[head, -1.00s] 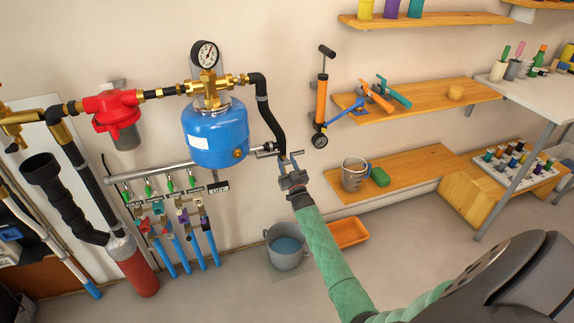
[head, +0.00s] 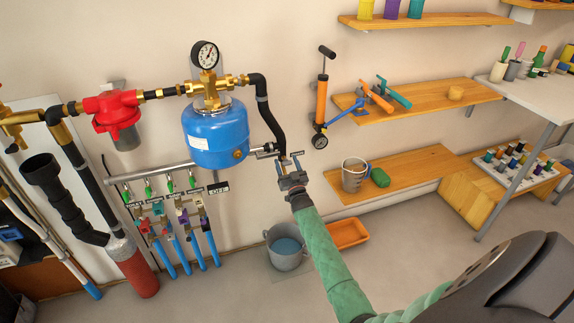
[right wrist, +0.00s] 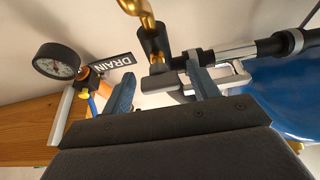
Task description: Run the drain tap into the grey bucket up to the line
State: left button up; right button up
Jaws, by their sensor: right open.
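The grey bucket (head: 288,262) stands on the floor below, with bluish water inside. Its line cannot be made out. No water stream is visible. My left gripper is out of view.
The blue tank (head: 213,138) hangs left of the tap, with a gauge (head: 204,55) above. A DRAIN label (right wrist: 112,64) is on the wall. An orange tray (head: 348,234) lies right of the bucket. A shelf (head: 400,172) holds a jug (head: 353,178) and green block.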

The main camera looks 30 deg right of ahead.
jog(key=shift+s+a+f, duration=0.1)
jog(key=shift+s+f, duration=0.15)
jog(key=shift+s, duration=0.1)
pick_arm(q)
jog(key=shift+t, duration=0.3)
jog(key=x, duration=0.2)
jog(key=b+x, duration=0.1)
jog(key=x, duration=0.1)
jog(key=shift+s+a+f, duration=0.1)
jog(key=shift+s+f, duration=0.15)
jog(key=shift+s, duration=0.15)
pick_arm(e)
jog(key=v, duration=0.7)
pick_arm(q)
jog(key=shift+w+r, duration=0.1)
pick_arm(e)
jog(key=shift+r, duration=0.1)
